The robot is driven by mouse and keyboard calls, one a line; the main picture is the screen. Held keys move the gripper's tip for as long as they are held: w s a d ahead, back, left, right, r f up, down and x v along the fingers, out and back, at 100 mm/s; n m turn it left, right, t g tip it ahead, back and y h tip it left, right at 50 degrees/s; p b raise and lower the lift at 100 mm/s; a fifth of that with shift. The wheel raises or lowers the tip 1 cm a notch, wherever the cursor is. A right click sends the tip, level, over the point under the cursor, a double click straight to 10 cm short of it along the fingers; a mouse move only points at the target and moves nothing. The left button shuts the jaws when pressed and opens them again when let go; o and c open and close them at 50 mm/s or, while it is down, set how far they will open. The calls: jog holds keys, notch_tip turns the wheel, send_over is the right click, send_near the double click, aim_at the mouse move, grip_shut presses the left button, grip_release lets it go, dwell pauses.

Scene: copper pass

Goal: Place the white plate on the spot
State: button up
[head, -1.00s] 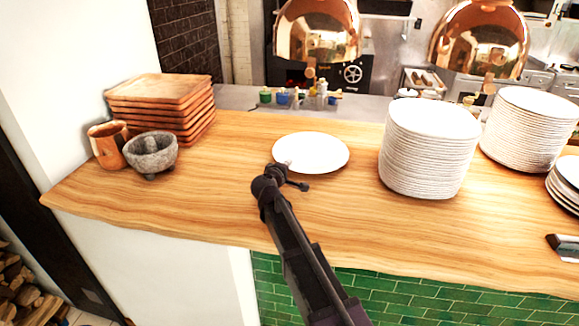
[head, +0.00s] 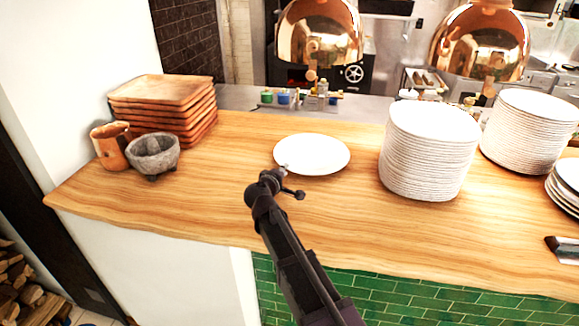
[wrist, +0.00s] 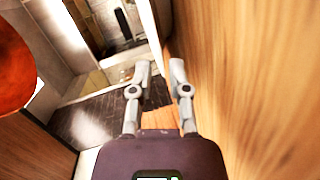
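A single white plate (head: 312,154) lies flat on the wooden counter (head: 230,215), left of the tall plate stacks. No marked spot can be made out on the counter. My gripper (head: 282,180) is just in front and to the left of the plate, near its front-left rim, and looks apart from it. In the wrist view my gripper (wrist: 160,66) has its two fingers spread with nothing held between them. The wooden surface fills the right of that view, close beside the fingers. The plate does not show there.
Two tall white plate stacks (head: 430,150) (head: 528,130) stand on the right, with a shorter stack (head: 566,185) at the edge. Wooden trays (head: 165,105), a stone mortar (head: 153,155) and a copper mug (head: 110,146) stand left. Copper lamps (head: 318,32) hang behind. Counter left of the plate is clear.

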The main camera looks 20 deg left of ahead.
jog(key=p+v, duration=0.1)
jog(key=v, duration=0.6)
jog(key=shift+s, duration=0.1)
